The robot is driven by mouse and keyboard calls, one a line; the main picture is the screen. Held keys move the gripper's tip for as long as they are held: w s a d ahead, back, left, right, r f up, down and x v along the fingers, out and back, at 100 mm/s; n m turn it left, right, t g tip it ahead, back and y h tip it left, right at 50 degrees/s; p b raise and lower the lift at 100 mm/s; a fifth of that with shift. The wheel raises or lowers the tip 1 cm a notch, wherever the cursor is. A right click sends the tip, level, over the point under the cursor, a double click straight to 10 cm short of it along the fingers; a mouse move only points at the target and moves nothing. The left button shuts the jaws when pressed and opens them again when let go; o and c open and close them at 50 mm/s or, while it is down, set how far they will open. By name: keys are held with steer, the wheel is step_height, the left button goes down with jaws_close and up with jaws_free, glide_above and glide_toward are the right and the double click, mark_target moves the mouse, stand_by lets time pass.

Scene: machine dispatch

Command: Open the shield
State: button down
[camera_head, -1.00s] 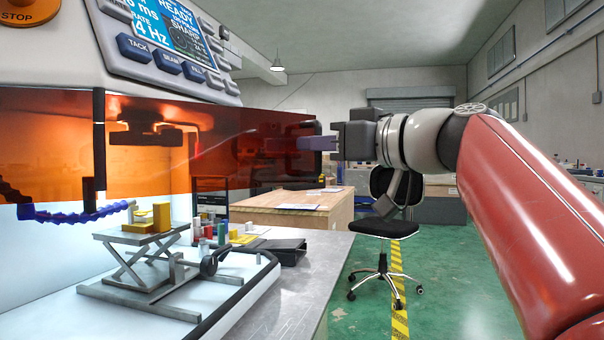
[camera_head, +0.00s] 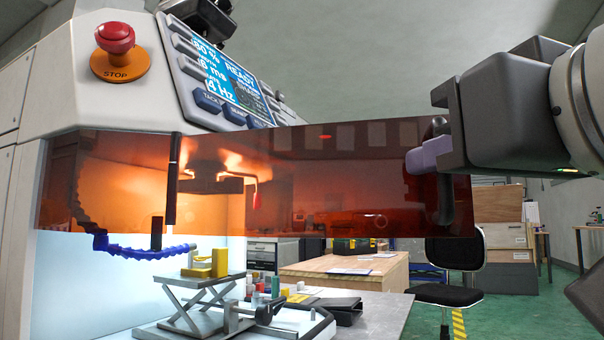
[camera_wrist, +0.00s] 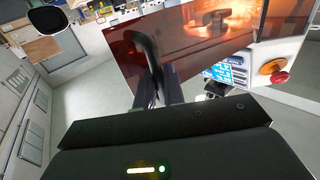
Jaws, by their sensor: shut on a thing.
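The shield (camera_head: 330,175) is a see-through orange-brown panel across the front of the machine, below its control panel. Its right end carries a black upright handle (camera_head: 458,190). My gripper (camera_head: 428,155) comes from the right and is shut on this handle, its fingertips at the panel's right end. In the wrist view the black handle (camera_wrist: 148,55) runs down between the fingers, and the shield (camera_wrist: 190,40) stretches away to the right. The shield's right end stands out past the machine body. The handle's gripped part is partly hidden by the fingers.
A red stop button (camera_head: 115,38) and a control panel (camera_head: 215,75) sit on the machine above the shield. Below it are a small lift table (camera_head: 205,285) and a blue hose (camera_head: 140,252). A wooden bench (camera_head: 340,275) and a black chair (camera_head: 450,290) stand behind.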

steer(key=shift+s+a, duration=0.6)
steer(key=shift+s, duration=0.3)
steer(key=c, duration=1.6)
jaws_free()
steer(key=s+d, duration=0.1)
steer(key=s, duration=0.6)
steer(key=shift+s+d+p, duration=0.2)
steer(key=shift+s+p, duration=0.15)
